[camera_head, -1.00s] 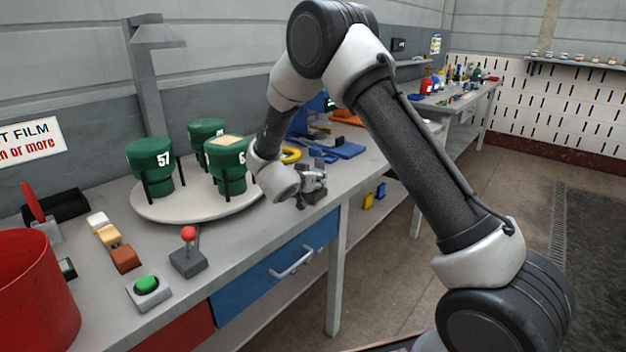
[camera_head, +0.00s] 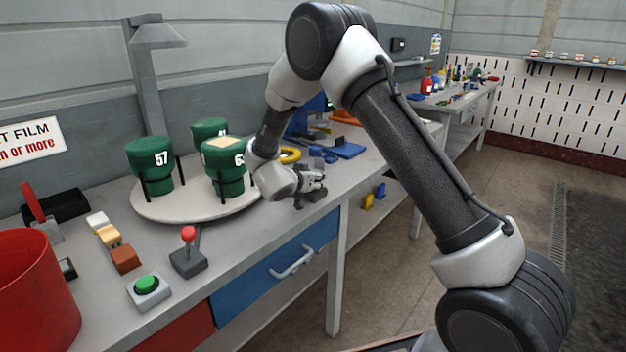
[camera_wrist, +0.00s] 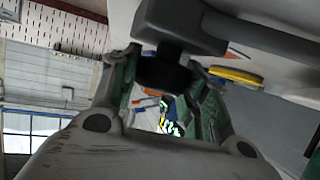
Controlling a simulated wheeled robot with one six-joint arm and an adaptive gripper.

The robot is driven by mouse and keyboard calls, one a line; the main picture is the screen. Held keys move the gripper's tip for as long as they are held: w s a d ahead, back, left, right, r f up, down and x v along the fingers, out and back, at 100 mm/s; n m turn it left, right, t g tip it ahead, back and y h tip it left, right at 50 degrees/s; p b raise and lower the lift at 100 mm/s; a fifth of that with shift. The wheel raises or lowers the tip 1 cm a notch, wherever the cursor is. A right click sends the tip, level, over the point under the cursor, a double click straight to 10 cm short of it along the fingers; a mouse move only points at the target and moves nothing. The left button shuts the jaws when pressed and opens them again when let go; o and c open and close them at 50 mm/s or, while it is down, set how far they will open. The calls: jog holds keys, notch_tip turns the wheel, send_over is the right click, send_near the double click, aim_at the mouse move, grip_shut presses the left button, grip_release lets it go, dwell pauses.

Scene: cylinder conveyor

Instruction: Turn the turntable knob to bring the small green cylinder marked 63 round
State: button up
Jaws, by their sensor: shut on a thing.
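A round pale turntable (camera_head: 185,212) on the bench carries green cylinders between dark posts. The left cylinder (camera_head: 150,165) is marked 57. The back cylinder (camera_head: 209,127) has a number partly covered by the front one. The front right cylinder (camera_head: 223,165) has a pale square patch on top and a number starting with 6; its second digit is unclear beside my arm. My gripper (camera_head: 314,183) is at the turntable's right, near the bench's front edge. In the wrist view a dark knob (camera_wrist: 163,74) on a grey bar sits between the fingers, which are shut on it.
A red-knobbed lever (camera_head: 188,248), a green button (camera_head: 146,285) and coloured blocks (camera_head: 110,237) stand left of my gripper. A red bin (camera_head: 35,295) is at the far left. Blue parts and a yellow ring (camera_head: 290,155) lie behind my gripper.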

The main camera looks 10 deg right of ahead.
jog(key=o, duration=1)
jog(key=shift+c, duration=0.2)
jog(key=v, duration=1.2)
